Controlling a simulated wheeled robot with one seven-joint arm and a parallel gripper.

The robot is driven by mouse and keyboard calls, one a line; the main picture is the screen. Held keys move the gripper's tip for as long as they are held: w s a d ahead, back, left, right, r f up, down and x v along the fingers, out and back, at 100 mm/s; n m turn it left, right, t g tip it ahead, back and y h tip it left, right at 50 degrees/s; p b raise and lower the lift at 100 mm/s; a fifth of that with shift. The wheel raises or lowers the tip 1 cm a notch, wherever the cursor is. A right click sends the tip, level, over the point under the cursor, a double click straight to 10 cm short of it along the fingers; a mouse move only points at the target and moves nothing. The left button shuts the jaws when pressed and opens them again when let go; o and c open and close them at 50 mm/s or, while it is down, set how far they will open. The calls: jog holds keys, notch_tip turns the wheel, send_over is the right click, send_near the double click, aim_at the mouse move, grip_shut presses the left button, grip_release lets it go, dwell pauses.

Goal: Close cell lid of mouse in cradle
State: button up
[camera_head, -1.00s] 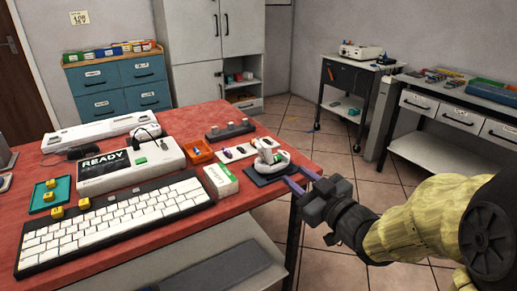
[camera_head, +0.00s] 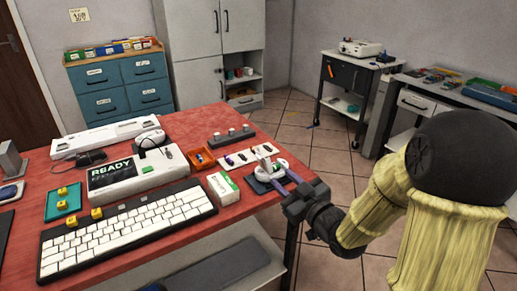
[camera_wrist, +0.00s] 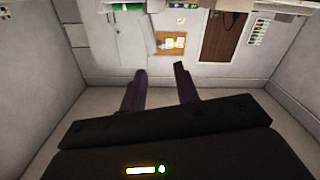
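A small white and grey mouse-like device (camera_head: 277,169) sits on a dark base (camera_head: 257,187), apparently its cradle, near the right corner of the red table. A thin pale part sticks up from it, perhaps the lid; its exact angle is too small to tell. My gripper (camera_head: 281,182) is at the table's right edge, its purple fingers reaching leftward close beside the device. I cannot tell whether they touch it. In the wrist view my gripper (camera_wrist: 160,70) has its two fingers apart with nothing seen between them. The mouse does not show there.
On the red table (camera_head: 27,213), a white and green box (camera_head: 223,188), an orange tray (camera_head: 202,159) and a white keyboard (camera_head: 130,228) lie left of the cradle. A grey block with knobs (camera_head: 233,135) stands behind. Open floor lies right of the table.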

aim_at(261, 159)
jog(key=x, duration=1.3)
jog(key=shift+p, duration=0.3)
grip_shut()
